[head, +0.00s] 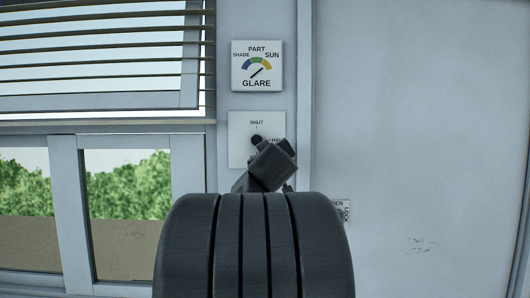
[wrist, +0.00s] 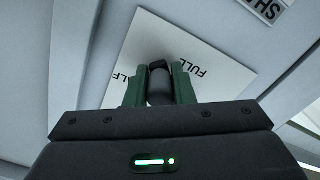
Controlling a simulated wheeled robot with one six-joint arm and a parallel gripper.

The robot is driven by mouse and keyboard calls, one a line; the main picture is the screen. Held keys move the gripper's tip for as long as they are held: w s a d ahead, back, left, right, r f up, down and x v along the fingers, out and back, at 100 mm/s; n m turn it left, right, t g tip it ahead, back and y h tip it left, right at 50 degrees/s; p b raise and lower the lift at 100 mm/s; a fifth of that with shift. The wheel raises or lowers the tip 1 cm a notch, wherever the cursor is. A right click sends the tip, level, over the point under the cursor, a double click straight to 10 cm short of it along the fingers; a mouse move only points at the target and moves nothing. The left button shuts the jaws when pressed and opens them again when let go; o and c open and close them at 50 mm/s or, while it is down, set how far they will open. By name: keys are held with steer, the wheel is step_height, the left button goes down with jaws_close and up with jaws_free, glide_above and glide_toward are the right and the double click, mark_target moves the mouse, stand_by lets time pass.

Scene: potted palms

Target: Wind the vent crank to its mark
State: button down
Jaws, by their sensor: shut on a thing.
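The vent crank's white plate (head: 240,128) is on the wall, marked SHUT at the top and a partly covered HALF at the right. A dark round part of the crank (head: 256,140) shows below SHUT; my arm hides the lower plate. In the wrist view the plate (wrist: 205,42) appears turned, with FULL and part of HALF readable. My gripper (wrist: 160,76) has its green fingers closed on the dark crank handle (wrist: 159,90). Which mark the crank points to cannot be told.
A GLARE dial (head: 257,83) above has its needle toward the SUN side. A window with blinds (head: 100,60) is at left.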

mark_target(273, 139)
steer(key=shift+d+r+n+p, duration=0.25)
steer(key=shift+r+n+p, duration=0.4)
steer(key=shift+n, duration=0.75)
steer(key=shift+d+r+n+p, duration=0.25)
steer(key=shift+r+n+p, duration=0.45)
steer(key=shift+n, duration=0.7)
steer(key=shift+d+r+n+p, duration=0.25)
steer(key=shift+r+n+p, duration=0.4)
steer(key=shift+n, duration=0.75)
steer(key=c, duration=1.3)
jaws_free()
steer(key=shift+o, duration=0.2)
steer(key=shift+a+f, duration=0.1)
steer(key=shift+s, duration=0.1)
steer(key=s+p, duration=0.2)
steer(key=s, duration=1.1)
steer(key=shift+s, duration=0.35)
